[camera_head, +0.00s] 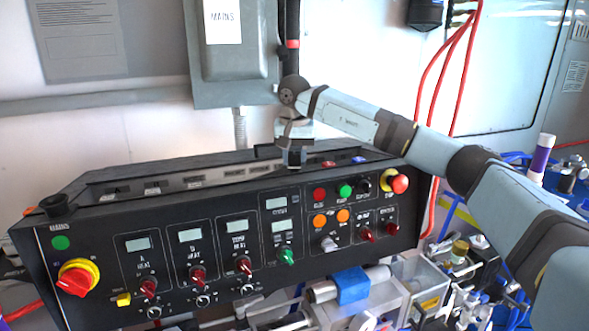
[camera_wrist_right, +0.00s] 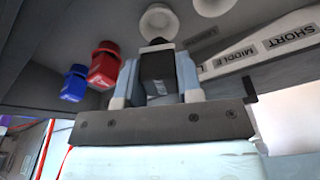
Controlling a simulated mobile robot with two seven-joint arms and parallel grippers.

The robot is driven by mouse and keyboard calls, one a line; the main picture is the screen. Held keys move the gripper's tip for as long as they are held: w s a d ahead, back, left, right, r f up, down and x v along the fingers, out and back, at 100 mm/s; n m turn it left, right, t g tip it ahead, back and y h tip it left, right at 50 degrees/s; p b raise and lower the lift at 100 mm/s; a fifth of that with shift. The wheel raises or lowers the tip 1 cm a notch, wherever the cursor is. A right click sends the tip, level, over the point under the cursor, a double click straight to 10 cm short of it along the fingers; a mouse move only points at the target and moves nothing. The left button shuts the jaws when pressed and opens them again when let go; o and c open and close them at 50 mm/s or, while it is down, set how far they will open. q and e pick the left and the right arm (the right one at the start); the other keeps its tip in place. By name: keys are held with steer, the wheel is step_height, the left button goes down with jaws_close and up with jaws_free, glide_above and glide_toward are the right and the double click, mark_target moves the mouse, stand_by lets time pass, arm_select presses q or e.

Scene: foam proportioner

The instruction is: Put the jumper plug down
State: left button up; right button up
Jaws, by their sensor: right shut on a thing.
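My right gripper (camera_head: 293,165) reaches down from above to the recessed top of the black control console (camera_head: 130,250). In the right wrist view its two light fingers (camera_wrist_right: 158,85) are shut on a dark block, which I take to be the jumper plug (camera_wrist_right: 157,72), with small pale print on its face. The plug is at or just above the recess; I cannot tell whether it touches the surface. In the head view the gripper largely hides it. My left gripper is not in view.
A red plug (camera_wrist_right: 103,65) and a blue plug (camera_wrist_right: 75,83) stand beside the gripper. A pale strip (camera_wrist_right: 255,48) reads SHORT and MIDDLE. Pale round fittings (camera_wrist_right: 158,20) lie near the plug. A grey cabinet (camera_head: 235,60) hangs behind; red cables (camera_head: 437,80) hang at right.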

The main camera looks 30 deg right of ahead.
mark_target(295, 168)
steer(key=shift+f, duration=1.85)
steer(key=shift+f, duration=0.2)
steer(key=o, duration=1.1)
steer(key=r, duration=0.4)
steer(key=r+b, duration=0.1)
steer(key=r, duration=0.3)
steer(key=s+a+r, duration=0.1)
steer(key=r, duration=0.3)
steer(key=shift+s+r, duration=0.1)
steer(key=shift+r, duration=0.1)
steer(key=shift+d, duration=0.1)
